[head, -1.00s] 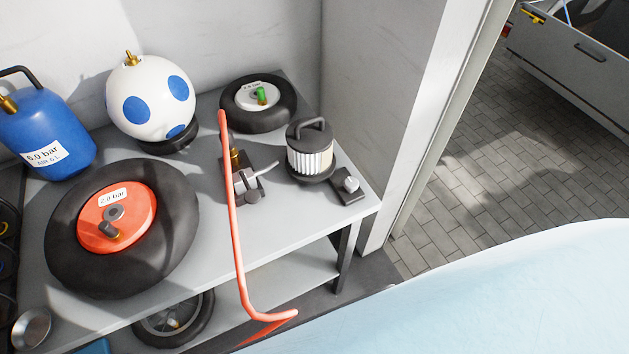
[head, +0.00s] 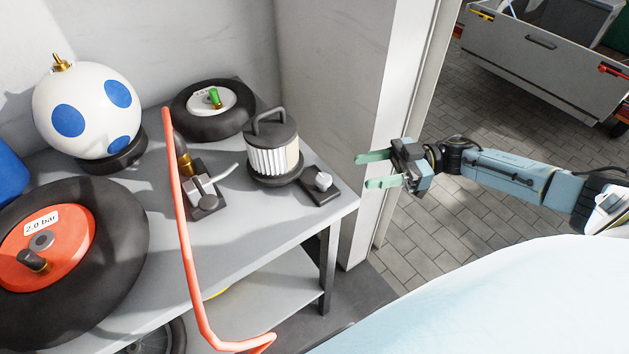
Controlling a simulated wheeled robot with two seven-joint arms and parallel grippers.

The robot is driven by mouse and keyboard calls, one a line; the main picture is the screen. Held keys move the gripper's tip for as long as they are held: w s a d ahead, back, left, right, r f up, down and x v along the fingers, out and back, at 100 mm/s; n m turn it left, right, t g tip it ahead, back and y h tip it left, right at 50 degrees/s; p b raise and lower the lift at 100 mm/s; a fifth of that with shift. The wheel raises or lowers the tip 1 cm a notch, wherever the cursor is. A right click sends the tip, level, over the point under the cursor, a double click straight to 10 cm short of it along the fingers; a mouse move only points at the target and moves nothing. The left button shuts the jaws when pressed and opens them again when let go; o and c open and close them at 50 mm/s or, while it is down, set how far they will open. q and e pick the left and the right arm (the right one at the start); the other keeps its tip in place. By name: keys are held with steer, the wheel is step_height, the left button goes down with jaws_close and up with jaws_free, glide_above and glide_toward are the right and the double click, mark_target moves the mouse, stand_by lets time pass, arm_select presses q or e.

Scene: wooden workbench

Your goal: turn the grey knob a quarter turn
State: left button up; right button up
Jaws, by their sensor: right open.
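A small light-grey knob (head: 322,181) sits on a dark base plate (head: 324,196) near the right front corner of the grey bench. My right gripper (head: 364,171) is open and empty, to the right of the knob and apart from it. Its two pale green fingers point left toward the bench, in front of the white wall edge. My left gripper is not in view.
A filter canister with a handle (head: 272,160) stands just left of the knob. A large orange-hubbed wheel (head: 115,255) lies at left.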

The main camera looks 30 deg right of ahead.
mark_target(314, 190)
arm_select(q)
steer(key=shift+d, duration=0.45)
arm_select(e)
steer(key=x, duration=1.2)
steer(key=shift+w+a, duration=0.1)
steer(key=shift+a, duration=0.05)
